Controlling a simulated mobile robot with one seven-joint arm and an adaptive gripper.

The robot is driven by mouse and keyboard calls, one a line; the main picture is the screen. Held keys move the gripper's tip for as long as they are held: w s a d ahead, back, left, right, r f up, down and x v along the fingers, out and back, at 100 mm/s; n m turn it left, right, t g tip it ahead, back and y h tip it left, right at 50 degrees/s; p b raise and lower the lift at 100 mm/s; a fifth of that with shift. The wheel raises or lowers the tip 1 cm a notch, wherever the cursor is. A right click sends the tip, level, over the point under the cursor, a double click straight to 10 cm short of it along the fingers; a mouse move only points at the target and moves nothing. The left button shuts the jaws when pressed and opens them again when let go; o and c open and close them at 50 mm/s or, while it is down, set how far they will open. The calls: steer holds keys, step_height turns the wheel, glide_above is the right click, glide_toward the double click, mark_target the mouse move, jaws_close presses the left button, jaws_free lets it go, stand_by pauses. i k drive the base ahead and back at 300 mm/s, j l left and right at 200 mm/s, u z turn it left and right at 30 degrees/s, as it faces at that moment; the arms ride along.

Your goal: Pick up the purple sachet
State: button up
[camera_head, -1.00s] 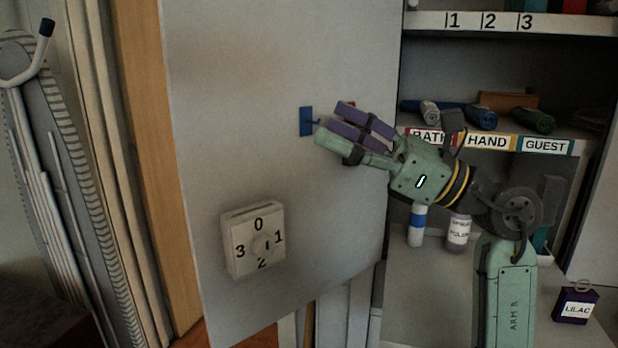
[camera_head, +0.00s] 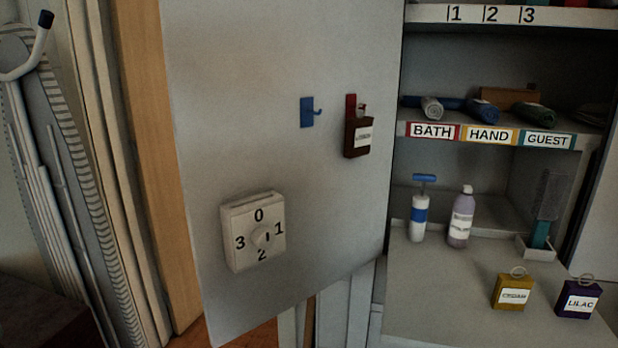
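The purple sachet (camera_head: 578,300) stands on the counter at the lower right. It has a white label reading LILAC and a metal ring on top. A yellow sachet (camera_head: 513,293) with a ring and a white label stands just left of it, a small gap apart. A dark brown sachet (camera_head: 357,137) hangs from the red hook (camera_head: 351,102) on the grey panel. The blue hook (camera_head: 307,112) to its left is empty. My gripper is out of view.
A blue and white pump bottle (camera_head: 418,214), a lilac bottle (camera_head: 461,217) and a brush in a white holder (camera_head: 537,247) stand at the back of the counter (camera_head: 440,290). Rolled towels lie on the labelled shelf above. A dial box (camera_head: 253,232) sits on the panel's lower left.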

mark_target(577, 299)
steer(key=z, duration=1.3)
steer(key=j+z, duration=0.45)
steer(key=j, duration=0.15)
steer(key=j+z, duration=0.5)
steer(key=i+j, duration=0.1)
steer(key=i, duration=0.4)
